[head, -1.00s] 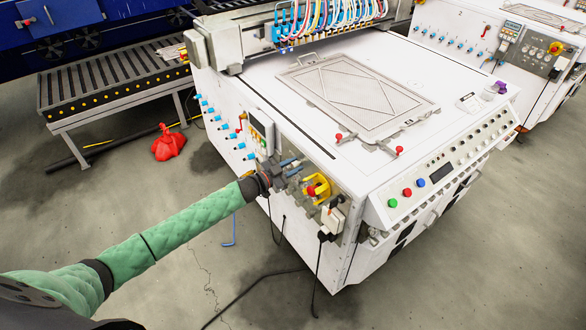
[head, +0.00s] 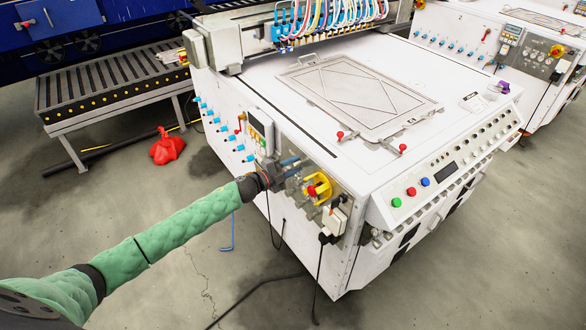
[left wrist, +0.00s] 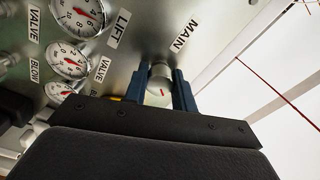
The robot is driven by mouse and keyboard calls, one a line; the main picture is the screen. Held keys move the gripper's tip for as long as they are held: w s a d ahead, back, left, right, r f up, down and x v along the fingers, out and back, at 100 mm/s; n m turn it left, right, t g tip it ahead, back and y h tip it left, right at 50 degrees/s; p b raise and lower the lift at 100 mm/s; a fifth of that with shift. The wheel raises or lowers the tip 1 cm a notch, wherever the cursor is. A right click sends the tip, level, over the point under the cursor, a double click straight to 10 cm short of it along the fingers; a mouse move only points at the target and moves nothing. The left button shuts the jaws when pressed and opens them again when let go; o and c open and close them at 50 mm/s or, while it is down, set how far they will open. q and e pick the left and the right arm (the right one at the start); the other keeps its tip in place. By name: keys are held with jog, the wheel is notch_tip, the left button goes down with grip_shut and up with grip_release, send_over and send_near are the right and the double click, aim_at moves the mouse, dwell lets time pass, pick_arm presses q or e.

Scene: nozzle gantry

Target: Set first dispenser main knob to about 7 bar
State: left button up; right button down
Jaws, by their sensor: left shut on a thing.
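In the left wrist view, the main knob (left wrist: 160,86), a silvery knob with a short red mark, sits between the blue fingers of my left gripper (left wrist: 163,92). The fingers are closed on its sides. The MAIN label (left wrist: 180,36) is on the metal panel just beyond it. In the head view my left gripper (head: 285,167) is at the panel on the side of the first white dispenser (head: 225,105), and I cannot make out the knob there. My right gripper is not in view.
Several gauges line the panel left of the knob, among them a large gauge (left wrist: 78,14) beside the LIFT label (left wrist: 119,29). A yellow guard with a red knob (head: 318,187) stands close right of my gripper. Blue fittings (head: 221,127) are to the left. Cables hang below.

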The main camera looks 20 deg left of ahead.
pick_arm(q)
jog(key=shift+f+m+b, duration=0.1)
jog(key=shift+m+b, duration=0.75)
jog(key=shift+m, duration=1.15)
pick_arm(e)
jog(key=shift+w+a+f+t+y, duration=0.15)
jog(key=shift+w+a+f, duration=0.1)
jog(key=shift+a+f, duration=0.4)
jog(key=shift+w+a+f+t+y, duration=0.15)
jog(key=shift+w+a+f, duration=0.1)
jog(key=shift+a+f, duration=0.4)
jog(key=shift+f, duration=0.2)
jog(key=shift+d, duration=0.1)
pick_arm(q)
jog(key=o, duration=1)
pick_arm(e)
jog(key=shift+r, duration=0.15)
pick_arm(q)
jog(key=shift+s, duration=0.1)
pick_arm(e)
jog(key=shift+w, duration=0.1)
